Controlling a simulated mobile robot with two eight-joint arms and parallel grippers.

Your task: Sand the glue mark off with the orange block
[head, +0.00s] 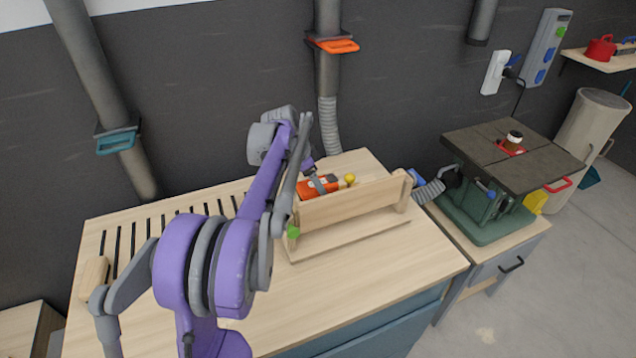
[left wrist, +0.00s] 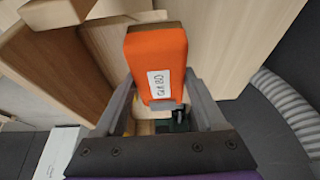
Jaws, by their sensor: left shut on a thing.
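Wooden boards of the form (left wrist: 105,48) lie close around the block. I cannot make out a glue mark in either view. My right gripper is not in view.
The slatted bench (head: 350,273) has clear top in front of the form. A yellow knob (head: 350,179) and a green knob (head: 293,231) are on or beside the form. A wooden block (head: 95,277) lies at left. A machine with a dark table (head: 510,150) stands at right.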

